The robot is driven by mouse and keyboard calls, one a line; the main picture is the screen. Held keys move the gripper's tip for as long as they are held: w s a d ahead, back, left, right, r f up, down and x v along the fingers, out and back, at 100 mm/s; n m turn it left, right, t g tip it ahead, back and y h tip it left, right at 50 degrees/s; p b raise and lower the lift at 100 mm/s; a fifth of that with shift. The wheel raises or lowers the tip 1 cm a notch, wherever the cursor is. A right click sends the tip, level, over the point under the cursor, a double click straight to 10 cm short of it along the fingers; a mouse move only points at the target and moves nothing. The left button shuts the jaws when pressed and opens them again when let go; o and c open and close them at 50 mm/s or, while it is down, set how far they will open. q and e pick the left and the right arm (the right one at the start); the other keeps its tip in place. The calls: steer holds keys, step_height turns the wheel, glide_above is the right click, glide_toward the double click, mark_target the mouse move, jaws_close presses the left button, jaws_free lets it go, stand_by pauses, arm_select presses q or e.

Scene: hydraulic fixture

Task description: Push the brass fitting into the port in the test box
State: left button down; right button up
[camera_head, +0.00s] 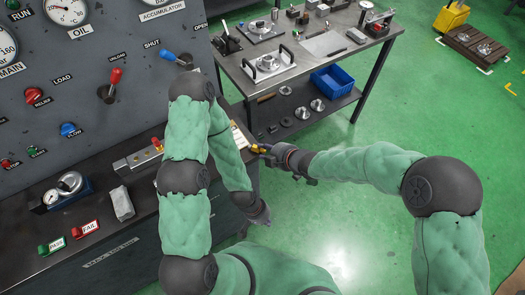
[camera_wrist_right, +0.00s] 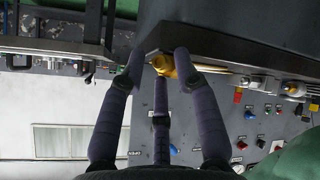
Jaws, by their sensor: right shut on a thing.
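My right gripper (camera_head: 268,150) reaches in from the right, at the right edge of the dark bench. It is shut on the yellow brass fitting (camera_head: 258,149). In the right wrist view the fitting (camera_wrist_right: 165,65) sits between the fingertips (camera_wrist_right: 160,68), close to a dark edge; I cannot tell whether it touches. My left gripper (camera_head: 260,213) hangs low beside the bench, apart from the fitting; its fingers are too small to read. A grey metal block (camera_head: 135,158) with red and brass parts lies on the bench. I cannot make out the test box's port.
A control panel (camera_head: 100,60) with gauges and levers stands behind the bench (camera_head: 130,240). A gauge unit (camera_head: 65,188), a grey block (camera_head: 121,203), and PASS (camera_head: 52,245) and FAIL (camera_head: 85,229) buttons are on the bench. A worktable (camera_head: 310,65) with a blue bin (camera_head: 333,82) stands beyond.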

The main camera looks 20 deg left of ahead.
steer(key=shift+s+d+f, duration=0.15)
steer(key=shift+s+f, duration=0.3)
steer(key=shift+f, duration=0.2)
jaws_close()
steer(key=shift+d, duration=0.2)
steer(key=d, duration=0.1)
steer(key=d+p, duration=0.1)
steer(key=d, duration=0.1)
steer(key=d+p, duration=0.1)
steer(key=shift+w+d+r, duration=0.25)
steer(key=shift+d+r, duration=0.05)
steer(key=shift+w+r, duration=0.15)
stand_by(0.4)
